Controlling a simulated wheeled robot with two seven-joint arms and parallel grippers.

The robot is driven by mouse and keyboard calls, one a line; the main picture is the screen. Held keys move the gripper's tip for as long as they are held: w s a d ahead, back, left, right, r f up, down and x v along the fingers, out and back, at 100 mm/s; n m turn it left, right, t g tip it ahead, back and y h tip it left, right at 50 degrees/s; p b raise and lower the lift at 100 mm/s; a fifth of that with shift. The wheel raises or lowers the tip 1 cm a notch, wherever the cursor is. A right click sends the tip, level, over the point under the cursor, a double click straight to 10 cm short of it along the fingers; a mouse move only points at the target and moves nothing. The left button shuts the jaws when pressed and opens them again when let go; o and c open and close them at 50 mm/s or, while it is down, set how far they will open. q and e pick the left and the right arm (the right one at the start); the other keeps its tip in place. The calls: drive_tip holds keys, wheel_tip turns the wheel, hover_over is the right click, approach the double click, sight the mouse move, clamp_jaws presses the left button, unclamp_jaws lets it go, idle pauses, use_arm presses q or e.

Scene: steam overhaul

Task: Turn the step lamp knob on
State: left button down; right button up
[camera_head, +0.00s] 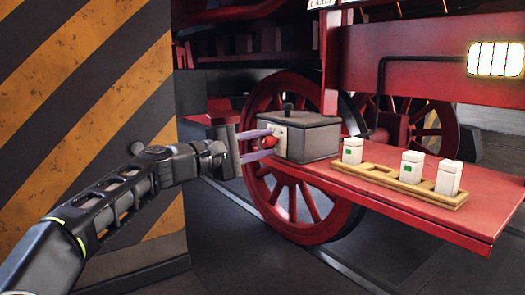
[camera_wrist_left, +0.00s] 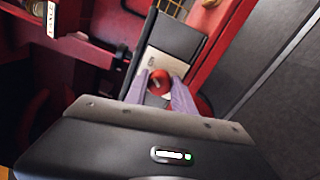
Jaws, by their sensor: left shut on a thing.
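The lamp knob (camera_head: 269,142) is a small red knob on the pale front plate of a dark grey box (camera_head: 313,140), which sits on a red step. My left gripper (camera_head: 268,143) reaches in from the left, its two pale fingers on either side of the knob. In the left wrist view the red knob (camera_wrist_left: 159,82) lies between the fingertips, and my gripper is shut on it. My right gripper is not in view.
A wooden tray (camera_head: 382,175) with several white blocks sits on the red step (camera_head: 455,222) right of the box. A red spoked wheel (camera_head: 300,205) stands behind and below the step. A yellow-and-black striped pillar (camera_head: 85,110) stands close beside my left arm.

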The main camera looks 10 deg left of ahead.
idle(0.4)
use_arm(q)
drive_tip(key=c, duration=1.1)
unclamp_jaws()
drive_tip(key=shift+o, duration=0.2)
drive_tip(key=shift+s+a, duration=0.1)
drive_tip(key=b+v, duration=0.1)
drive_tip(key=v, duration=0.6)
drive_tip(key=shift+s, duration=0.25)
drive_tip(key=shift+a, duration=0.15)
